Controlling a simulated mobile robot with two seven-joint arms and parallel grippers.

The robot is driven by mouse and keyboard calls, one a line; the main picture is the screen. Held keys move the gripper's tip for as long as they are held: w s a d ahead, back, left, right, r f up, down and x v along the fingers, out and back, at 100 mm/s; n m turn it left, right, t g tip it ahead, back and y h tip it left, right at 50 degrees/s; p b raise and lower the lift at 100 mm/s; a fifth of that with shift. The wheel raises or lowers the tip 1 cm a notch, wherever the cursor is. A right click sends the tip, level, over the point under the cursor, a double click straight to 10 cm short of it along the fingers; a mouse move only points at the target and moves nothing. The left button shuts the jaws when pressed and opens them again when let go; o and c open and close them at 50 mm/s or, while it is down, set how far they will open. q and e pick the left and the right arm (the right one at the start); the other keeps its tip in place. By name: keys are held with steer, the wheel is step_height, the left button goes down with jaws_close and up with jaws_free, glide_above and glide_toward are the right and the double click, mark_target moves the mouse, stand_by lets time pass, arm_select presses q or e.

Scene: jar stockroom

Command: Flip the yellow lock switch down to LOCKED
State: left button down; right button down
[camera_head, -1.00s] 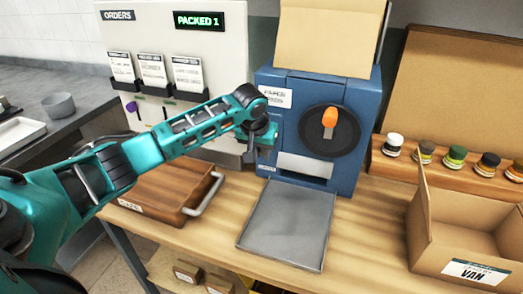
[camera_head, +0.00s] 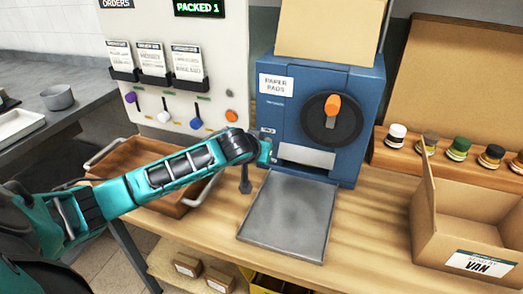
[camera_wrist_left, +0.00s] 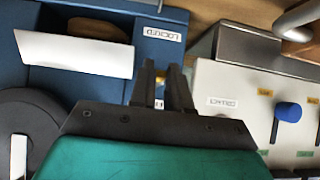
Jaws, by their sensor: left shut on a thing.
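The blue machine (camera_head: 352,115) stands at the back of the wooden table. In the left wrist view a small yellow piece, the lock switch (camera_wrist_left: 160,79), shows between the dark fingertips of my left gripper (camera_wrist_left: 161,72). The fingers are shut on it, against the blue machine's face (camera_wrist_left: 60,70). A white LOCKED label (camera_wrist_left: 163,33) appears upside down just beyond the fingertips in that view. Part of another label is covered by the fingers. In the head view my left wrist end hides the switch, at the machine's lower left. My right gripper is out of view.
A grey metal tray (camera_head: 285,222) lies before the machine. A wooden crate (camera_head: 185,206) with handles is partly behind my left arm. The white panel (camera_head: 222,75) with coloured levers stands left. An open VAN box (camera_head: 483,263) and several jars are at right.

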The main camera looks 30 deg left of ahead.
arm_select(q)
steer(key=f+t+b, duration=0.1)
steer(key=t+b, duration=0.1)
steer(key=f+t+y+b, duration=0.1)
steer(key=t+b, duration=0.1)
steer(key=b, duration=0.1)
steer(key=shift+b, duration=0.3)
steer(key=c, duration=1.1)
jaws_free()
